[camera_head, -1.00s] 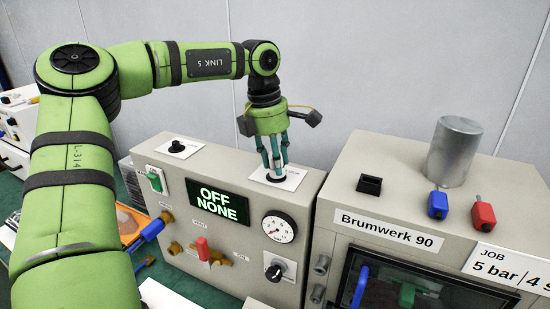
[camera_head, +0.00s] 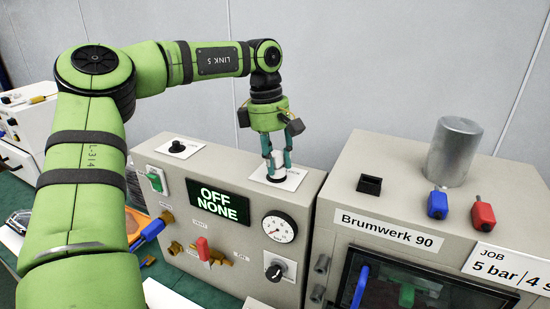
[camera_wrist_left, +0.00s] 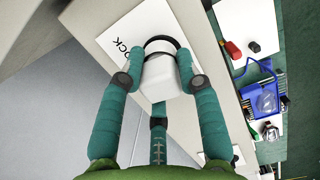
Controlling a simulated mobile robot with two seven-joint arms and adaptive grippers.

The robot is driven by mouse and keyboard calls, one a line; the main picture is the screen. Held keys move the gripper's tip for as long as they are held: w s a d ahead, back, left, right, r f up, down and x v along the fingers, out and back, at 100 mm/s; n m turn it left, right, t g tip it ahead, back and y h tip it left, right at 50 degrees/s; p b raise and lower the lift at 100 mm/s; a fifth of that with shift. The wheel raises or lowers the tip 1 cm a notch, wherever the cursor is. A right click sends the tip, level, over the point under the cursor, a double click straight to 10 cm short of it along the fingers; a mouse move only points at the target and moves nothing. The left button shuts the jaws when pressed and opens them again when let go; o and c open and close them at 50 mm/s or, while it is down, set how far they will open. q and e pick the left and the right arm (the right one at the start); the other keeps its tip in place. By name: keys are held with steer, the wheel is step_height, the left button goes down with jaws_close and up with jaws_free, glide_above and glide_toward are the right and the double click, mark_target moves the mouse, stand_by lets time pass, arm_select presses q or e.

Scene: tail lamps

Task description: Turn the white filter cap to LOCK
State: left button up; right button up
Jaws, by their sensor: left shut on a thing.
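The white filter cap (camera_head: 275,169) stands on a white label plate (camera_head: 292,181) on top of the beige panel box. My left gripper (camera_head: 276,168) points straight down from above, its teal fingers closed around the cap. In the left wrist view the white cap (camera_wrist_left: 166,72) sits between the fingertips of my left gripper (camera_wrist_left: 160,80), with a dark ring at its base. Letters ending in "OCK" show on the plate (camera_wrist_left: 112,38) beside it; the rest of the lettering is hidden. My right gripper is in neither view.
The panel's display (camera_head: 218,202) reads "OFF NONE". A gauge (camera_head: 280,227), a black knob (camera_head: 275,271) and a red-handled valve (camera_head: 203,248) are on its front. The Brumwerk 90 machine (camera_head: 400,210) stands close on the right, with a metal cylinder (camera_head: 454,152) on top.

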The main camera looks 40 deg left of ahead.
arm_select(q)
steer(key=o, duration=1)
steer(key=shift+s+f, duration=0.1)
steer(key=shift+f, duration=0.2)
steer(key=shift+c, duration=0.2)
steer(key=shift+o, duration=1.2)
steer(key=shift+w, duration=0.3)
step_height(320, 180, up, 12)
steer(key=a, duration=0.2)
steer(key=shift+s, duration=0.15)
